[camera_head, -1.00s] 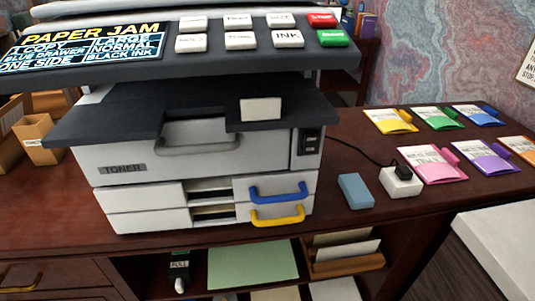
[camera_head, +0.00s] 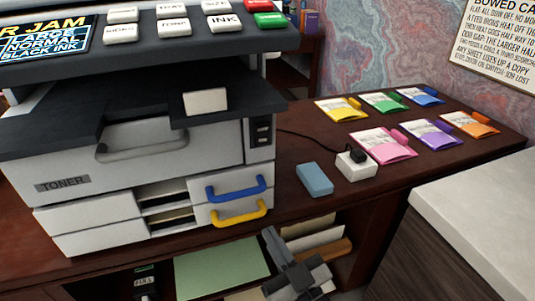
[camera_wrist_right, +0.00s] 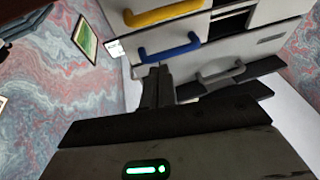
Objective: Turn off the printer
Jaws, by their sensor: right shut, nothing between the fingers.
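The printer (camera_head: 165,144) stands on the dark desk at the left of the head view, with a control panel of white, red and green buttons on top. A small black switch (camera_head: 262,131) is on its right front. A blue drawer handle (camera_head: 236,189) and a yellow one (camera_head: 238,213) are below. My right gripper (camera_head: 273,238) is shut and empty, below and in front of the yellow handle. In the right wrist view the gripper (camera_wrist_right: 157,72) points toward the printer near the blue handle (camera_wrist_right: 170,49). My left gripper is not in view.
A blue block (camera_head: 315,179) and a white power box (camera_head: 355,166) with a black plug and cord (camera_head: 310,140) lie right of the printer. Several coloured folders (camera_head: 383,146) lie farther right. A shelf with papers (camera_head: 222,268) is under the desk. A pale counter (camera_head: 480,205) is at the right.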

